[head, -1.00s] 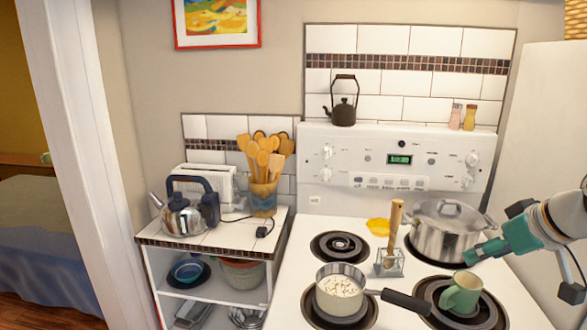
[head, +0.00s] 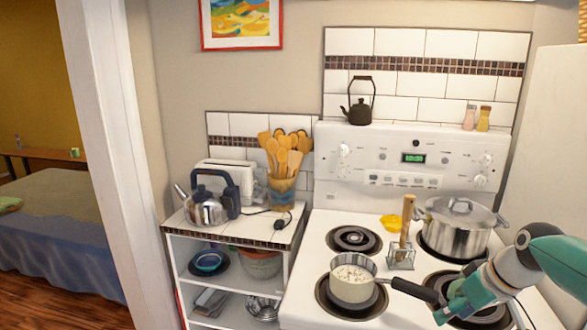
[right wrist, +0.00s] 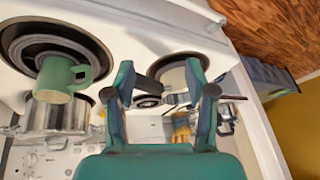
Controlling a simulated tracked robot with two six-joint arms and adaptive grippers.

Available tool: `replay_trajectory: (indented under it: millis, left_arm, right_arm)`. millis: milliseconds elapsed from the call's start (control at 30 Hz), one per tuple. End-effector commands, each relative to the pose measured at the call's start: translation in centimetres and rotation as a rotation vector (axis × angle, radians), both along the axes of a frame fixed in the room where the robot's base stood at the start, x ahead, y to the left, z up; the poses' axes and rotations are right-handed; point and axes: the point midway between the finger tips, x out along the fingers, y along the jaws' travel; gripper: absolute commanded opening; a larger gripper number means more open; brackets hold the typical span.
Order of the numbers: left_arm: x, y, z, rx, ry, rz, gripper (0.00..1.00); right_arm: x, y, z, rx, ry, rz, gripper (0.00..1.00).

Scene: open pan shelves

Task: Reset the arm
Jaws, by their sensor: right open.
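My right gripper (head: 446,308) is teal, open and empty. It is above the front right burner of the white stove (head: 316,240), close to the black handle of the small pot (head: 352,290). In the right wrist view its two fingers (right wrist: 160,85) stand apart with nothing between them. A green mug (right wrist: 60,80) stands on a burner, left of the fingers in that view. In the head view my right arm mostly hides the mug. My left gripper is not in view.
A large lidded pot (head: 455,238) stands on the back right burner. A kettle (head: 205,208), toaster (head: 235,172) and jar of wooden spoons (head: 283,190) crowd the left counter. The back left burner (head: 353,240) is empty.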

Motion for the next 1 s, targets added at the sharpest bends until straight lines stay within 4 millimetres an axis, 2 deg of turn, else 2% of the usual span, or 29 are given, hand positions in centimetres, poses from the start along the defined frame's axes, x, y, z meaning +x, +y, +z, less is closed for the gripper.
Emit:
replay_trajectory:
  millis: [33,167,200,267,300,400,467,500,567,600,700,767,867,1000]
  left_arm:
    - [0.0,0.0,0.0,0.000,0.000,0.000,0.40]
    - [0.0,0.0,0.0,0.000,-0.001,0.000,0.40]
    - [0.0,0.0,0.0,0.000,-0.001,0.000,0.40]
    - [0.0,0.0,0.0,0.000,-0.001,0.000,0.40]
    - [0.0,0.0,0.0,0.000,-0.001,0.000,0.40]
    - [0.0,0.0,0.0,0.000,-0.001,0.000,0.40]
    - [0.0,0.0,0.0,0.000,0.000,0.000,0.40]
    - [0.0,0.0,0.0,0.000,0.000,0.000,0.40]
    - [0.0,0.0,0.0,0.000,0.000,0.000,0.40]
    - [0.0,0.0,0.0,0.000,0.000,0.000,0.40]
    - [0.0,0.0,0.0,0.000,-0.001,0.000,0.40]
    - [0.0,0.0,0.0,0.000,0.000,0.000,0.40]
    - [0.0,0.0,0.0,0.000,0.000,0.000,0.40]
    - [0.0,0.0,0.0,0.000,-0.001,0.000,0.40]
  right_arm:
    - [-0.1,1.1,-2.6,0.011,0.049,0.019,0.55]
    - [-1.2,4.3,-10.1,0.046,0.175,0.059,0.55]
    - [-1.8,5.6,-12.8,0.057,0.218,0.069,0.55]
    - [-3.2,7.5,-16.9,0.075,0.280,0.080,0.55]
    - [-4.3,8.8,-19.4,0.087,0.320,0.082,0.55]
    - [-7.9,12.0,-25.5,0.113,0.410,0.080,0.55]
    - [-10.5,13.9,-28.7,0.127,0.461,0.070,0.55]
    - [-12.5,15.2,-30.7,0.135,0.494,0.061,0.55]
    - [-15.9,17.0,-33.4,0.147,0.540,0.041,0.55]
    - [-18.3,18.1,-35.0,0.154,0.569,0.021,0.55]
    - [-23.9,20.4,-37.6,0.166,0.606,-0.057,0.55]
    - [-25.8,21.0,-38.2,0.169,0.594,-0.112,0.55]
    - [-26.0,21.1,-38.2,0.178,0.525,-0.207,0.55]
    - [-23.8,20.7,-38.3,0.190,0.422,-0.302,0.55]
